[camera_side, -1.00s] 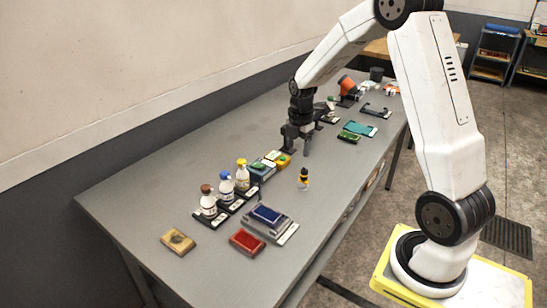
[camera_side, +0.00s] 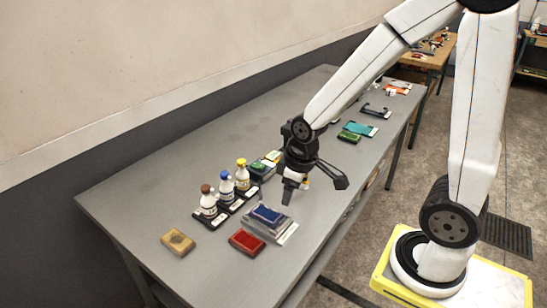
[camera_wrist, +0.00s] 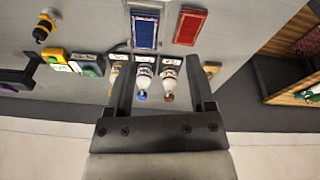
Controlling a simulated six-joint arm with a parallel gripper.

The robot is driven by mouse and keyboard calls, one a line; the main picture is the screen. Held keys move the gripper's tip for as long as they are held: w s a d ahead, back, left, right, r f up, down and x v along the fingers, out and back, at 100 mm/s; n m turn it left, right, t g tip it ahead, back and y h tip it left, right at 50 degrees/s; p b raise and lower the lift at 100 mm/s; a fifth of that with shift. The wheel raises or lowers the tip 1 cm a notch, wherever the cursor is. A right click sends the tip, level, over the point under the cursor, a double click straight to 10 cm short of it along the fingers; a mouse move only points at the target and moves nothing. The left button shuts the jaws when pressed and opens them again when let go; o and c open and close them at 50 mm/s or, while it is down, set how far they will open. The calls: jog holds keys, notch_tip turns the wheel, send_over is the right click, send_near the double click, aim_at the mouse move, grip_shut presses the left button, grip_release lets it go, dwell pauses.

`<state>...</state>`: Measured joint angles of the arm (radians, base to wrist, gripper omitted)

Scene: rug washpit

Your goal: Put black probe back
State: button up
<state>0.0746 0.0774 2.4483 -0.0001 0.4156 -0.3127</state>
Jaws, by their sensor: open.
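I cannot pick out a black probe for certain. A small black-and-yellow item (camera_wrist: 42,30) stands at the upper left in the wrist view; in the side view it is mostly hidden behind my gripper. My gripper (camera_side: 314,187) is open and empty above the table, close to the blue-topped grey device (camera_side: 267,215). In the wrist view my fingers (camera_wrist: 160,75) are spread, with the blue-capped bottle (camera_wrist: 143,80) and the brown-capped bottle (camera_wrist: 168,80) showing between them, below. The device (camera_wrist: 145,28) shows beyond the fingertips.
The yellow-capped bottle (camera_side: 242,175) stands in the row of bottles on black bases. A red tray (camera_side: 247,241) and a tan block (camera_side: 178,242) lie at the near end of the table (camera_side: 130,195). Teal and green items (camera_side: 360,129) lie farther back. The table's middle left is clear.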

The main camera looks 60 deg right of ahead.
jog(key=shift+s+a+f+m, duration=0.2)
jog(key=shift+s+a+m, duration=0.95)
jog(key=shift+s+m, duration=0.25)
